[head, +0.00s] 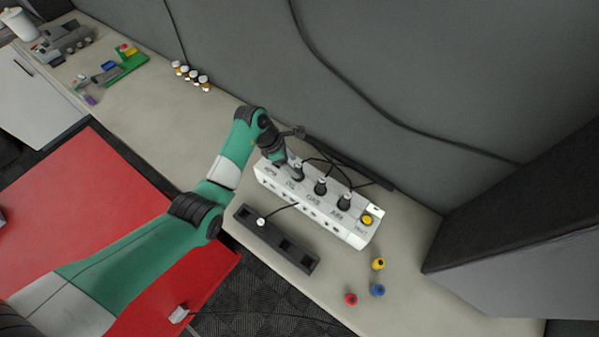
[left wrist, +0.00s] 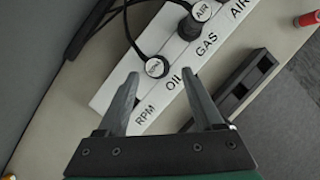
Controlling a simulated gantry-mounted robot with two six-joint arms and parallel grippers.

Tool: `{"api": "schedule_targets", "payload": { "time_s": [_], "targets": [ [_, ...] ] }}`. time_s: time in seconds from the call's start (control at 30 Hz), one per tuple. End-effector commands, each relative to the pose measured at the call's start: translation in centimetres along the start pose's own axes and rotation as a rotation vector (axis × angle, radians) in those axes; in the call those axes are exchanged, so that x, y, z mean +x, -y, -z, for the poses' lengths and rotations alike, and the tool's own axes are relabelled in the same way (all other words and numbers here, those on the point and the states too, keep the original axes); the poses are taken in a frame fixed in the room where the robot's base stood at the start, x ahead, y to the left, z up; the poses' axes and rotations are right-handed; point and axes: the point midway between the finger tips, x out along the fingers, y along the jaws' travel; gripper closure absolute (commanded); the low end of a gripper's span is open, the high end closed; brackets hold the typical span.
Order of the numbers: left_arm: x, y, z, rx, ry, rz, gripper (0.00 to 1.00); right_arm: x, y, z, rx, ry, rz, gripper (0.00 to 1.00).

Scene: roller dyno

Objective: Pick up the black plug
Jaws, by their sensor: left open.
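A white panel (head: 318,205) with printed labels such as RPM, OIL, GAS and AIR carries a row of black plugs with cables. One black plug (left wrist: 155,67) with a round white label stands by the OIL mark in the left wrist view; its label is hard to read. Another black plug (left wrist: 189,28), labelled AIR on top, stands by GAS. My left gripper (left wrist: 160,78) is open, its fingertips either side of the OIL-side plug and apart from it. In the head view my left gripper (head: 290,165) is over the panel's left end. My right gripper is not in view.
A dark slotted tray (head: 300,256) lies in front of the panel, with a white-topped piece (head: 261,222) at it. Red (head: 351,299), blue (head: 377,290) and yellow (head: 379,264) small pieces stand right of it. A large dark box (head: 510,235) stands at right.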

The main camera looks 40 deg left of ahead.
Motion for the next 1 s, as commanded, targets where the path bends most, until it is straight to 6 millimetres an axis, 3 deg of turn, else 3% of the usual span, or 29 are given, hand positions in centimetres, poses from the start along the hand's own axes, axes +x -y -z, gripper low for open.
{"api": "schedule_targets", "payload": {
  "time_s": [0.07,0.27,0.57,0.83,1.0],
  "targets": [
    [1.1,0.0,0.0,0.001,0.000,0.000,0.32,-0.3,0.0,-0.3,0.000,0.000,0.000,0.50],
    [1.6,-0.1,0.0,0.001,0.001,-0.001,0.32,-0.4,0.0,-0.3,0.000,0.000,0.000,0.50],
    [6.2,-0.5,0.7,0.002,0.001,0.000,0.32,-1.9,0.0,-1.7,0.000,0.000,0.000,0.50],
    [6.5,-0.6,0.6,0.001,0.002,-0.002,0.32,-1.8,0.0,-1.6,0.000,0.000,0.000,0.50],
    [6.5,-0.6,0.6,0.001,0.002,-0.002,0.61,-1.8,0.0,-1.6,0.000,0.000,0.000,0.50]
  ]
}}
